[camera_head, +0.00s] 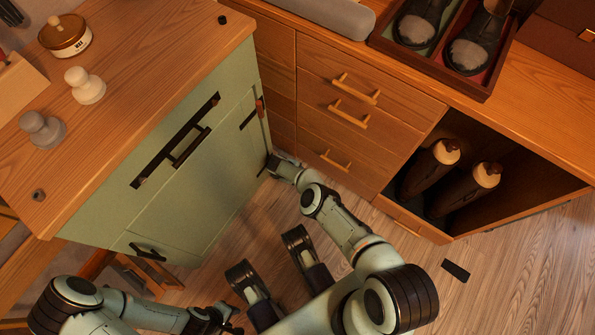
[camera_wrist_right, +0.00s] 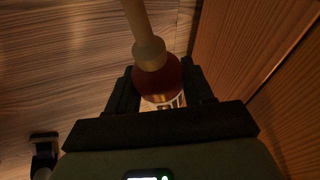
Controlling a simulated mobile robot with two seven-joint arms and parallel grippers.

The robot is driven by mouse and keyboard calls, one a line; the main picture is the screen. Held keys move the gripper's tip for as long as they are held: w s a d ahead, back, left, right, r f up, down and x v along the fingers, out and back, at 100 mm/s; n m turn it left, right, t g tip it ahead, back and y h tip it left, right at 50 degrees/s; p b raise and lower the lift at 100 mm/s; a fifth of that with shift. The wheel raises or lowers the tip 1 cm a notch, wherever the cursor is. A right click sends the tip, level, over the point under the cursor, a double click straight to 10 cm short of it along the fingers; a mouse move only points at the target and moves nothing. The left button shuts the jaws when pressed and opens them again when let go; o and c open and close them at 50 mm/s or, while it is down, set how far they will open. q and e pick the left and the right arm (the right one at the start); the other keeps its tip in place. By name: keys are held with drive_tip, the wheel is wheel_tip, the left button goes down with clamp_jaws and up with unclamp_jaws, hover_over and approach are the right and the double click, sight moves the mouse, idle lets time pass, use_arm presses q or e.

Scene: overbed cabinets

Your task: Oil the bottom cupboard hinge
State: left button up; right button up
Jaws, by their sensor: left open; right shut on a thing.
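The green cupboard (camera_head: 195,170) stands at the left, its front facing the floor space, with dark handles on it. A small reddish part (camera_head: 260,107), perhaps a hinge, shows at its right edge. My right arm reaches to the cupboard's lower right edge, where my right gripper (camera_head: 274,163) is mostly hidden. In the right wrist view my right gripper (camera_wrist_right: 160,88) is shut on a dark red oiler (camera_wrist_right: 158,78) with a tan spout (camera_wrist_right: 140,22). The bottom hinge cannot be made out. My left gripper (camera_head: 222,317) is open and empty, low over the floor.
A round tin (camera_head: 65,34) and two knobbed pieces (camera_head: 85,86) (camera_head: 43,130) stand on the cupboard top. A tray (camera_head: 487,85) holds shoes. A black object (camera_head: 455,270) lies on the floor.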

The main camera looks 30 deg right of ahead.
drive_tip(key=shift+r+p, duration=0.15)
drive_tip(key=shift+p, duration=0.15)
drive_tip(key=shift+r+p, duration=1.85)
drive_tip(key=shift+r, duration=0.6)
drive_tip(key=shift+w+f+b, duration=0.1)
drive_tip(key=shift+f+b, duration=0.85)
drive_tip(key=shift+b, duration=0.55)
drive_tip(key=shift+r+p, duration=0.55)
drive_tip(key=shift+r, duration=0.45)
drive_tip(key=shift+f+b, duration=0.75)
drive_tip(key=shift+b, duration=0.5)
drive_tip(key=shift+f, duration=0.1)
